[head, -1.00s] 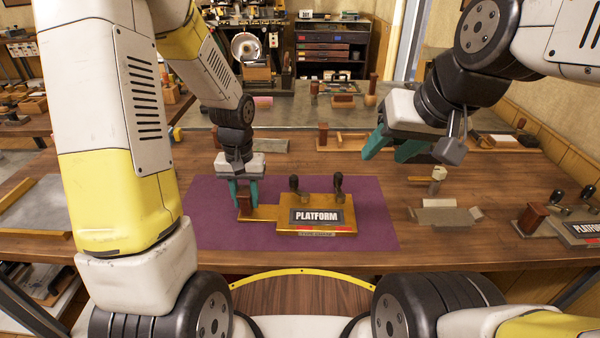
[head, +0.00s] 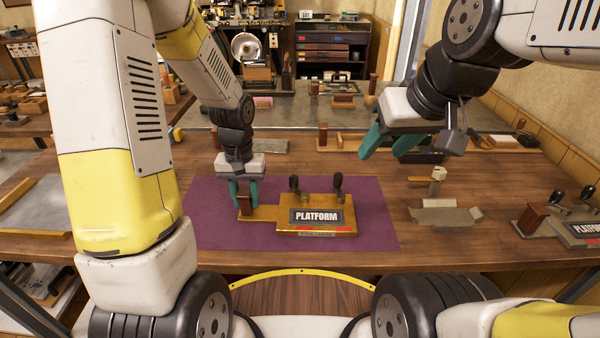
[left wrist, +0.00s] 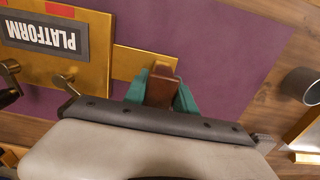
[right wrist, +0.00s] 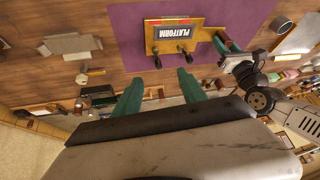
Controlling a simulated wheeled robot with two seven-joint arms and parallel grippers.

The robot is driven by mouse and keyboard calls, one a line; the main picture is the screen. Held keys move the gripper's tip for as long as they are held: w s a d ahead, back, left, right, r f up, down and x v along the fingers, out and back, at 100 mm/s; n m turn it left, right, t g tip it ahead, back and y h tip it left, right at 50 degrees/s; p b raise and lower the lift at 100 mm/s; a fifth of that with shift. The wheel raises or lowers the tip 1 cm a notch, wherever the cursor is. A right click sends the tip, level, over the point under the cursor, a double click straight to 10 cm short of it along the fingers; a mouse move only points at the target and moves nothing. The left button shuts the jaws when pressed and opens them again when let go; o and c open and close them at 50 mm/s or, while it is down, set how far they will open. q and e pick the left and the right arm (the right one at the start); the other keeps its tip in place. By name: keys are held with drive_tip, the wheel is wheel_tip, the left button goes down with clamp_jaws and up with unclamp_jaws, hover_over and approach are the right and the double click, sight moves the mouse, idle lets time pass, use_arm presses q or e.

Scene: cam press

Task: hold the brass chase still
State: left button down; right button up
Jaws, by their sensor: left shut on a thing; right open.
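The brass chase (head: 345,213) lies flat on the purple mat (head: 215,228), with a dark plate lettered PLATFORM in it and two dark-knobbed clamps at its back edge. A brown handle block (head: 245,206) stands on the chase's left arm. My left gripper (head: 246,194) is shut on this handle; the left wrist view shows its teal fingers on both sides of the handle (left wrist: 161,88). The chase also shows in the right wrist view (right wrist: 160,38). My right gripper (head: 388,148) is open and empty, raised above the table to the right and behind the chase.
A grey metal piece (head: 445,215) and a small mallet-like tool (head: 437,180) lie right of the mat. A second PLATFORM assembly (head: 575,230) with a brown handle sits at the far right. The mat's right part is bare.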

drive_tip(key=w+a+n+g, duration=0.2)
drive_tip(key=w+n, duration=0.3)
drive_tip(key=n, duration=0.3)
drive_tip(key=n+g+h, duration=0.2)
drive_tip(key=n+g, duration=0.2)
drive_tip(key=n, duration=2.2)
hover_over(294, 176)
wheel_tip(294, 176, down, 11)
wheel_tip(294, 176, down, 11)
drive_tip(key=shift+f, duration=0.1)
clamp_jaws()
